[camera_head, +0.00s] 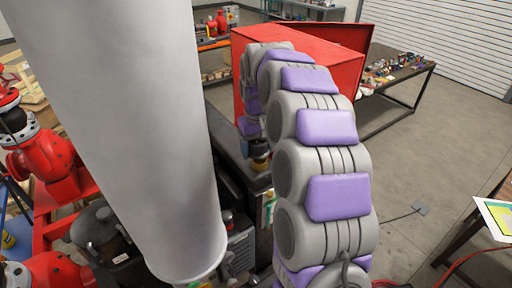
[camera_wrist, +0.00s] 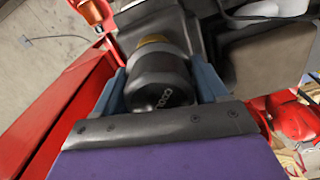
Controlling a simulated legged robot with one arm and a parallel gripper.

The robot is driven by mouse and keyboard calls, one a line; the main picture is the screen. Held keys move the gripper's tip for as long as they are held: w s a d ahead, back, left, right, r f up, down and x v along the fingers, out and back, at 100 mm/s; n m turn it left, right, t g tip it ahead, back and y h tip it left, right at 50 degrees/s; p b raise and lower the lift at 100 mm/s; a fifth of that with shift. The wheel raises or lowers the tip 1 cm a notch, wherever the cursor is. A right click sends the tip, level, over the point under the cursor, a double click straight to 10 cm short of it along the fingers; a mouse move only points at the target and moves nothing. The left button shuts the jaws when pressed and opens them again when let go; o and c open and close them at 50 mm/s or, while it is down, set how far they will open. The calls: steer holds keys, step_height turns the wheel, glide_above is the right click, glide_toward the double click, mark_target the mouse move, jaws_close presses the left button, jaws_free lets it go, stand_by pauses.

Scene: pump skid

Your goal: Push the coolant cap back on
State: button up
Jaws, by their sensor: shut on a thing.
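The coolant cap (camera_wrist: 158,78) is a black cylinder with white letters, partly readable as "COOL", in the middle of the wrist view. My gripper (camera_wrist: 160,85) has its blue fingers on either side of the cap and is shut on it. A yellow-brown ring or neck (camera_wrist: 153,41) shows just beyond the cap; I cannot tell whether the cap is fully seated on it. In the head view my arm arches over and down, and a small yellow part (camera_head: 259,164) shows below its end.
A red cabinet (camera_head: 300,65) stands behind my arm. A large grey cylinder (camera_head: 125,120) blocks much of the head view's left. Red pump parts (camera_head: 45,160) lie left of it. A table with small items (camera_head: 395,75) stands at the back right. Open floor lies to the right.

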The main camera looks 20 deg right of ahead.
steer(key=shift+d+f, duration=0.45)
steer(key=shift+d, duration=0.25)
steer(key=shift+a+f+b, duration=0.3)
steer(key=shift+a+b, duration=0.05)
steer(key=shift+a, duration=0.2)
steer(key=shift+f, duration=0.1)
steer(key=shift+d+f, duration=0.25)
steer(key=shift+d, duration=0.1)
steer(key=shift+f, duration=0.1)
steer(key=shift+a+f, duration=0.1)
steer(key=shift+a, duration=0.1)
steer(key=shift+f+b, duration=0.25)
steer(key=shift+b, duration=0.05)
